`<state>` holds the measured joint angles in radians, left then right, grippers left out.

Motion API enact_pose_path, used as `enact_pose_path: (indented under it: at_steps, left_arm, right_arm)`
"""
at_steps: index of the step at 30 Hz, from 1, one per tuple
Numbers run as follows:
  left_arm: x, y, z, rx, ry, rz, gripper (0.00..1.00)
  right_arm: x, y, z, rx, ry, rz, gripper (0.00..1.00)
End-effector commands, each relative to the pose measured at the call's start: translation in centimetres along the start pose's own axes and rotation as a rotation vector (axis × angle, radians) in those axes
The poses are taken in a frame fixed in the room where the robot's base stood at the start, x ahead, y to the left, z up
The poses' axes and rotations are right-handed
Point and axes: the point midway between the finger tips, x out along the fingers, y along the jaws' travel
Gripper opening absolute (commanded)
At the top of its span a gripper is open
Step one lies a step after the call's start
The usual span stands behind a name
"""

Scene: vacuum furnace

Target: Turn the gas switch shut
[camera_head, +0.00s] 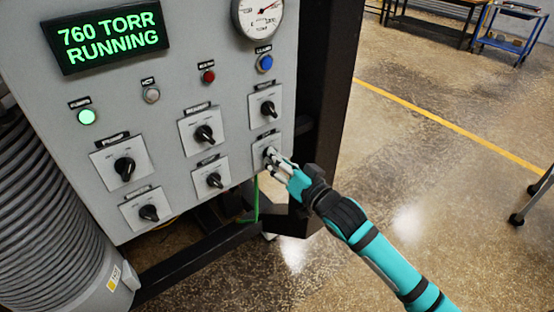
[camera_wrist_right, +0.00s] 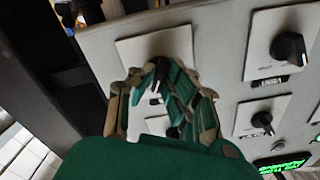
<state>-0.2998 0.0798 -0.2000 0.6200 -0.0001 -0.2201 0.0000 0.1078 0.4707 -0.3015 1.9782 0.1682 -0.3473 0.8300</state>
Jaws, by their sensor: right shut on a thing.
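My right gripper (camera_head: 270,154) is shut on the black knob of the lower-right switch on the grey control panel (camera_head: 222,52). That switch's pale plate (camera_head: 262,140) shows around the fingers. In the right wrist view the gripper's fingers (camera_wrist_right: 158,88) close around the same black knob (camera_wrist_right: 161,66), in front of its plate (camera_wrist_right: 180,40). The fingers hide part of the knob. The small switch labels are too small to read, so I cannot tell by name which one is the gas switch. My left gripper is not in view.
Other black switches sit close by, one right above (camera_head: 267,108) and one to the left (camera_head: 213,180). The display (camera_head: 108,38) reads 760 TORR RUNNING. A gauge (camera_head: 258,16) is at the top. A ribbed hose (camera_head: 45,200) stands at the left. Open floor lies to the right.

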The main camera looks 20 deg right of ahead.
Motion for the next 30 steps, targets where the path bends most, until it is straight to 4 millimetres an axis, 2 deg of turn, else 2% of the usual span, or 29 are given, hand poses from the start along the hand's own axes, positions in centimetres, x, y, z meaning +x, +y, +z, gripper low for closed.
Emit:
enact_pose_path:
  at_steps: [8,30]
  left_arm:
    - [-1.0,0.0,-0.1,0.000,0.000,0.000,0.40]
    - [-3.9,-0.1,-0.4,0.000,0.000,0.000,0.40]
  right_arm:
    - [0.0,-0.1,-0.2,-0.130,0.000,0.000,0.00]
    - [0.0,0.0,-0.2,-0.793,0.002,0.000,0.00]
